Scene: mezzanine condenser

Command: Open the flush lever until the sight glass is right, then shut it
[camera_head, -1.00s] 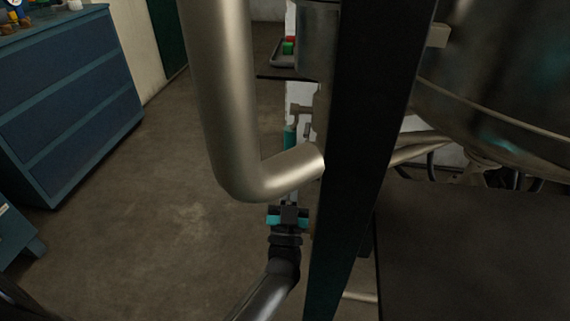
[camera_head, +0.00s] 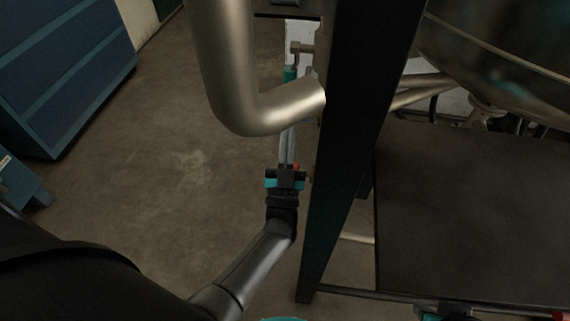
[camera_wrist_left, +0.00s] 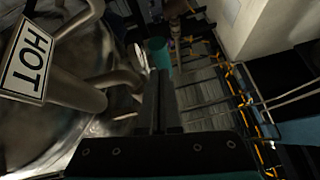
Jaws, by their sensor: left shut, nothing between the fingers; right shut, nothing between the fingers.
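My left gripper (camera_wrist_left: 161,78) is shut and empty in the left wrist view, above a metal vessel and a slatted floor. No liquid level is readable.
A large metal vessel (camera_head: 500,60) and dark plate (camera_head: 480,215) fill the right. Blue drawers (camera_head: 75,75) stand left, with clear floor between. A HOT sign (camera_wrist_left: 28,60) hangs in the left wrist view.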

